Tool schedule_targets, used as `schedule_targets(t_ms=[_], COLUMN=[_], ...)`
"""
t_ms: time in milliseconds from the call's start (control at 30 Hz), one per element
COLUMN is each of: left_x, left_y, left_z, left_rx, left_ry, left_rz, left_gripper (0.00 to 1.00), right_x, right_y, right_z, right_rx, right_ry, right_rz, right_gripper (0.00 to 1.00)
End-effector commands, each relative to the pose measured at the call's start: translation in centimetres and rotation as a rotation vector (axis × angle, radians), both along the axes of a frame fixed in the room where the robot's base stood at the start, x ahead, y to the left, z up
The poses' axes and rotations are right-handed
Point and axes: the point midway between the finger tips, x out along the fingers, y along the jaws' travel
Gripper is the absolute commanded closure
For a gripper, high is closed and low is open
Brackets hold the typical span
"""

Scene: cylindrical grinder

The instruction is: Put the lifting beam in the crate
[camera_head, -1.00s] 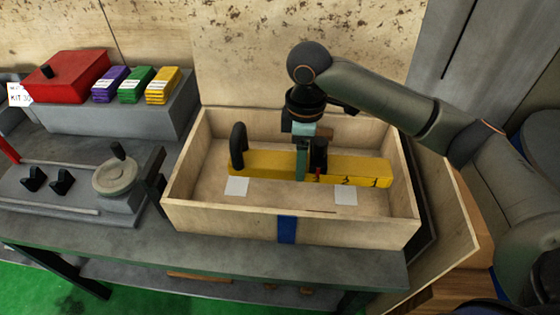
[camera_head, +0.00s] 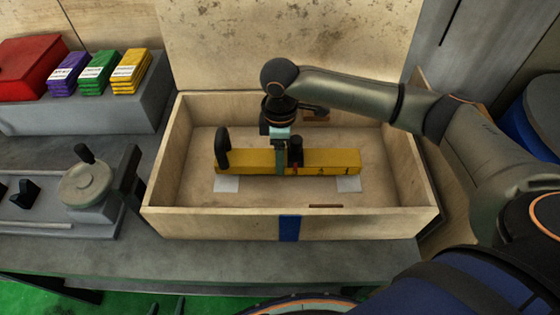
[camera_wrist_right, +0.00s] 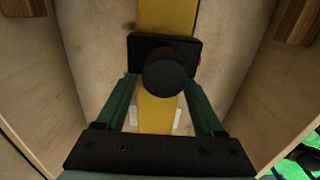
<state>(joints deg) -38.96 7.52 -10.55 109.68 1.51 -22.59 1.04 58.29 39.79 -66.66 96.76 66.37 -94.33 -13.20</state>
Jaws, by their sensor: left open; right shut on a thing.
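The lifting beam (camera_head: 335,160), a yellow bar with an upright black handle near its left end, is inside the open wooden crate (camera_head: 350,222). It lies lengthwise above two white pads on the crate floor; I cannot tell whether it touches them. My right gripper (camera_head: 282,165) is shut on the beam near its middle, pointing down. In the right wrist view the green fingers (camera_wrist_right: 165,88) flank the yellow beam (camera_wrist_right: 165,20) and a round black knob. My left gripper (camera_head: 167,306) is open at the bottom edge, only its fingertips showing, apart from the crate.
A machine with a handwheel (camera_head: 85,184) stands left of the crate. A grey block (camera_head: 90,112) behind it carries a red box (camera_head: 35,68) and purple, green and yellow stacks. A tall wooden panel (camera_head: 285,45) rises behind the crate. The bench front strip is clear.

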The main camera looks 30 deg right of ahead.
Motion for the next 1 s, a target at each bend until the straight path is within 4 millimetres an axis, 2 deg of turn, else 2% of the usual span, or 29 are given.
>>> schedule_targets(t_ms=[100, 200, 633, 667, 900, 1000], left_x=[0.0, 0.0, 0.0, 0.0, 0.0, 0.0], left_y=[0.0, 0.0, 0.0, 0.0, 0.0, 0.0], left_z=[-0.1, -0.2, 0.0, -0.1, -0.1, -0.1], left_rx=[0.0, 0.0, 0.0, 0.0, 0.0, 0.0], left_ry=[0.0, 0.001, 0.0, 0.0, 0.0, 0.0], left_rz=[0.0, 0.0, 0.0, 0.0, 0.0, 0.0], left_gripper=[0.34, 0.34, 0.34, 0.34, 0.34, 0.34], right_x=[0.0, 0.0, 0.1, 0.0, 0.0, 0.0], right_y=[0.0, 0.0, 0.1, 0.0, 0.0, 0.0], right_z=[-1.9, -2.8, -3.3, -3.5, -3.5, -3.5], right_rx=[0.0, 0.001, 0.002, 0.0, 0.0, 0.0], right_ry=[0.001, -0.002, -0.002, 0.001, 0.0, 0.0], right_rz=[-0.001, 0.0, 0.0, 0.0, 0.0, 0.0], right_gripper=[1.0, 1.0, 1.0, 0.27, 0.0, 0.0])
